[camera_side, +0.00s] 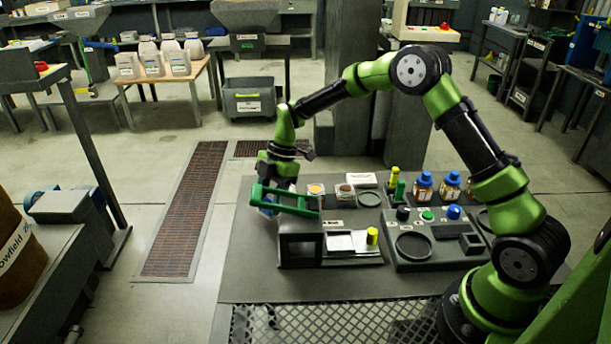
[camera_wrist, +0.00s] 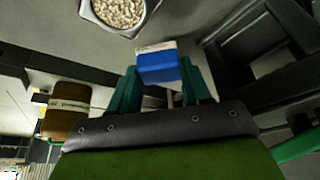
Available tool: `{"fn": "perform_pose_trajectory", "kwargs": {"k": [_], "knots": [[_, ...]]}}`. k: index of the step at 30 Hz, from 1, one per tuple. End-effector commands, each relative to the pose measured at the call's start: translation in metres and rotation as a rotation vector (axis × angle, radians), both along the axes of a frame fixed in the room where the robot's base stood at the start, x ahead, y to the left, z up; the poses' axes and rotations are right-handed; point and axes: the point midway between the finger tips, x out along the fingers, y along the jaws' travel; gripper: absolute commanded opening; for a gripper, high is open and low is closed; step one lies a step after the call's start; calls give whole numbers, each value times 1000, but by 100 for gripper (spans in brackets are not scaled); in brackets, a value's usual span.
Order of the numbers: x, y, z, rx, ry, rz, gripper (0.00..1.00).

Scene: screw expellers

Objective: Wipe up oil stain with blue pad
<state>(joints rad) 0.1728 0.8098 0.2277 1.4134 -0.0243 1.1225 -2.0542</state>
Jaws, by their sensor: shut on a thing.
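The blue pad (camera_wrist: 158,66), a small block with a pale strip along its far edge, is between the green fingers of my gripper (camera_wrist: 160,88) in the wrist view. My gripper is shut on it. I cannot make out an oil stain in either view. I cannot tell whether the pad touches a surface.
Small sample dishes (camera_side: 345,191), blue-capped bottles (camera_side: 424,186) and a control panel (camera_side: 428,252) stand to the right. In the wrist view a dish of pale seeds (camera_wrist: 120,12) is just beyond the pad.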

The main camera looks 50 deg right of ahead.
Motion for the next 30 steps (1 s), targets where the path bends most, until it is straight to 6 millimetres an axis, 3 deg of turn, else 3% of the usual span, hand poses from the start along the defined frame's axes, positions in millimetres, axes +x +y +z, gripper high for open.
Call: {"fn": "perform_pose_trajectory", "kwargs": {"k": [18, 30], "knots": [[1, 0, 56, -1, -4, -2, 19], [1, 0, 62, 0, -3, -1, 19]]}}
